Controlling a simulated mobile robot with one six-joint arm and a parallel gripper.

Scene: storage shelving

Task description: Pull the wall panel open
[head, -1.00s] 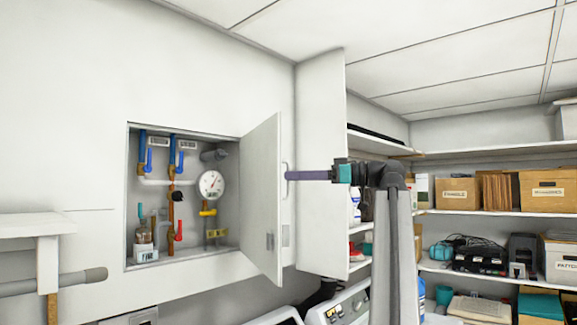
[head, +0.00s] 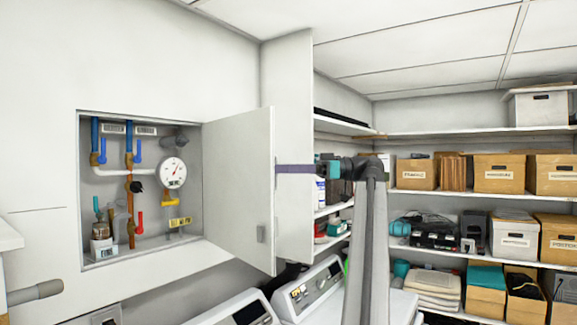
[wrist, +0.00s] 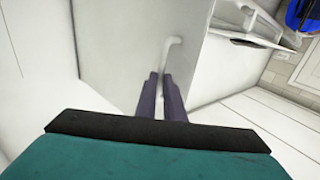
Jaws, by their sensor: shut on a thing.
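The wall panel (head: 238,180) is a white hinged door, swung well open to the right of a recessed wall box (head: 140,258) in the head view. Pipes, valves and a round gauge (head: 173,172) show inside the box. My gripper (head: 280,169) is at the door's free edge, its purple fingers reaching in from the right. In the wrist view the panel (wrist: 125,50) fills the upper middle. My gripper (wrist: 160,78) is shut on the panel's pale bar handle (wrist: 171,44), with the handle's upper end showing above the fingertips. The grasped part of the handle is hidden.
A white wall partition (head: 288,95) stands just behind the door's free edge. White washing machines (head: 312,288) stand below and to the right. Shelves with cardboard boxes (head: 497,173) line the right side. The space in front of the box is clear.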

